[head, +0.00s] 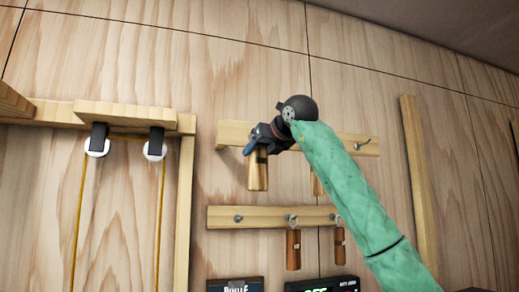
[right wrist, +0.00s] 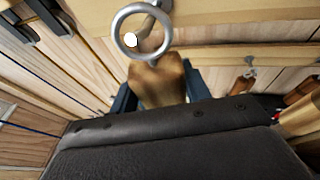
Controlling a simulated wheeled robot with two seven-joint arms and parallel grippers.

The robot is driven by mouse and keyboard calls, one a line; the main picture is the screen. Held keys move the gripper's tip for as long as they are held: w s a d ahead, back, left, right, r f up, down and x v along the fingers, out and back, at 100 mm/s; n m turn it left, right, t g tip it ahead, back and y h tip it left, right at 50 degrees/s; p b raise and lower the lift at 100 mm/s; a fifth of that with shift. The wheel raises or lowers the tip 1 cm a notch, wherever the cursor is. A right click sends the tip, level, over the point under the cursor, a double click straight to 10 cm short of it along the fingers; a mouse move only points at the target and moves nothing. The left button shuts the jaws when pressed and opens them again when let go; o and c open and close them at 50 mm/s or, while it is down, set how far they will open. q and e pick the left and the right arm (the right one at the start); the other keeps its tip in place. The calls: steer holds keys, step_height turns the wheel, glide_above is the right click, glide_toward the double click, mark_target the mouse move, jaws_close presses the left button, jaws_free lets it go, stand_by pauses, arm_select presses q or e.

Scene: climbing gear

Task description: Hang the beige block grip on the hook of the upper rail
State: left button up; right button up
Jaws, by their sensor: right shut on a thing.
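The beige block grip (head: 258,174) is upright below my right gripper (head: 262,138), in front of the left part of the upper rail (head: 342,143). My right gripper is shut on it. In the right wrist view the grip (right wrist: 157,82) sits between the fingers, with its metal ring (right wrist: 121,46) above it. A metal hook (right wrist: 150,22) with a pale round tip shows within the ring's opening. I cannot tell whether the ring rests on the hook. My left gripper is in neither view.
A bare hook (head: 362,144) is at the upper rail's right end. A second light grip (head: 316,184) shows partly beside my arm. Brown grips (head: 293,250) hang from the lower rail (head: 262,222). A wooden frame (head: 186,190) stands left; a vertical batten (head: 418,180) stands right.

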steer(key=shift+w+f, duration=0.1)
steer(key=shift+w, duration=0.2)
steer(key=shift+w+a+f, duration=0.1)
steer(key=shift+w+a, duration=0.05)
steer(key=shift+w+f, duration=0.2)
steer(key=shift+w, duration=0.05)
steer(key=shift+a, duration=0.1)
steer(key=shift+w+f, duration=0.1)
steer(key=o, duration=1.1)
steer(key=shift+b, duration=0.3)
steer(key=shift+s+d+b, duration=0.3)
steer(key=shift+s+b, duration=0.05)
steer(key=shift+s, duration=0.05)
steer(key=b+v, duration=0.2)
steer(key=v, duration=0.3)
steer(key=shift+b, duration=0.35)
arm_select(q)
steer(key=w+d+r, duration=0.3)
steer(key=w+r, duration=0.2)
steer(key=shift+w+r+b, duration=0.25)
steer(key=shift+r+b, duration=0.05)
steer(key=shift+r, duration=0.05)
arm_select(e)
steer(key=shift+v, duration=1)
